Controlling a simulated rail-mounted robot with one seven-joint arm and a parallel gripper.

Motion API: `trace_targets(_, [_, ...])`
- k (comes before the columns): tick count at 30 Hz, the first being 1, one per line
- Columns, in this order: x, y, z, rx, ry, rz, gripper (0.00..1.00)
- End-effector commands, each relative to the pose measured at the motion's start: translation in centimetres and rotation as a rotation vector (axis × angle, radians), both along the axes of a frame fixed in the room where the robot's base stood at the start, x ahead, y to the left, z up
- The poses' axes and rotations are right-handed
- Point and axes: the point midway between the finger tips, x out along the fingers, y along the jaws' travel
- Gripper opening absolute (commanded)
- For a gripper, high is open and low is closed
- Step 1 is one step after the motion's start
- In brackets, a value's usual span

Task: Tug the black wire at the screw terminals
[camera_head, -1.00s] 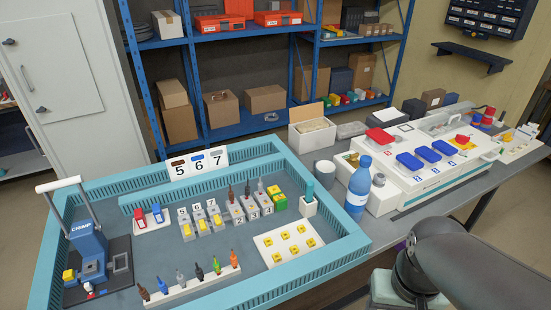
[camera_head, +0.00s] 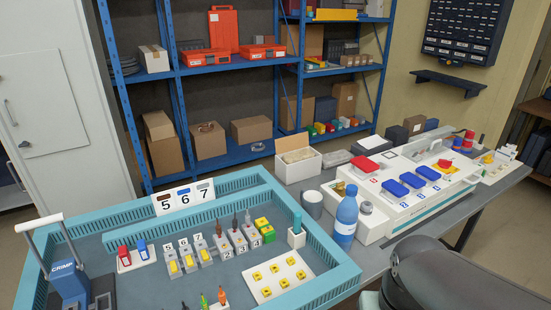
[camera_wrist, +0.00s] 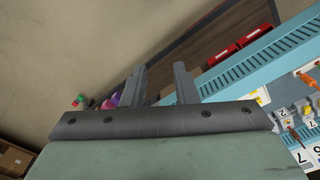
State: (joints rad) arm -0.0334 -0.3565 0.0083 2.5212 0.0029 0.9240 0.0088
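In the head view, grey screw terminal blocks (camera_head: 188,259) numbered 5, 6, 7 with yellow fronts stand inside the teal-walled tray. Beside them are blocks (camera_head: 239,240) numbered 2, 3, 4 with brown, dark red and grey plugs on top. Wire ends, including a green one (camera_head: 204,301) and an orange one (camera_head: 222,295), are cut off by the bottom edge; a dark tip (camera_head: 184,305) there may be the black wire, but I cannot tell. My gripper (camera_wrist: 158,84) is open and empty in the wrist view, apart from the blocks at that view's right edge.
The teal tray wall (camera_head: 335,279) runs round the work area. A white plate with yellow pieces (camera_head: 279,293) lies in its right part. A blue bottle (camera_head: 345,219) and a white machine (camera_head: 398,211) stand right of it. A crimp tool (camera_head: 68,283) stands left.

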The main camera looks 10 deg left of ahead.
Motion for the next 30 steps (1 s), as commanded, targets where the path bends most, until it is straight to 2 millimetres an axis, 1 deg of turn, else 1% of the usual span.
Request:
trace_targets(1, [1.7, 0.7, 0.8, -0.005, -0.011, 0.021, 0.27])
trace_targets(2, [3.0, 1.2, 1.3, -0.008, -0.022, 0.034, 0.27])
trace_targets(3, [5.1, 2.2, 2.0, -0.011, -0.041, 0.053, 0.27])
trace_targets(5, [8.6, 4.3, 3.1, -0.013, -0.071, 0.088, 0.27])
trace_targets(6, [11.1, 6.0, 3.8, -0.011, -0.094, 0.114, 0.27])
trace_targets(8, [14.6, 9.0, 4.6, -0.003, -0.129, 0.152, 0.27])
trace_targets(9, [16.8, 11.2, 5.0, 0.006, -0.153, 0.176, 0.27])
trace_targets(11, [19.8, 14.7, 5.4, 0.022, -0.185, 0.21, 0.27])
trace_targets(12, [21.5, 17.2, 5.6, 0.037, -0.206, 0.233, 0.27])
trace_targets(14, [23.7, 20.7, 5.7, 0.061, -0.233, 0.26, 0.27])
trace_targets(15, [25.0, 23.1, 5.7, 0.078, -0.249, 0.277, 0.27])
trace_targets(18, [27.2, 27.9, 5.5, 0.116, -0.282, 0.307, 0.27])
trace_targets(21, [28.3, 31.2, 5.3, 0.145, -0.301, 0.325, 0.27])
trace_targets(24, [28.9, 32.8, 5.1, 0.161, -0.311, 0.331, 0.27])
trace_targets(28, [29.3, 33.4, 4.4, 0.164, -0.314, 0.333, 0.27])
trace_targets(30, [29.5, 33.5, 3.7, 0.163, -0.312, 0.333, 0.27])
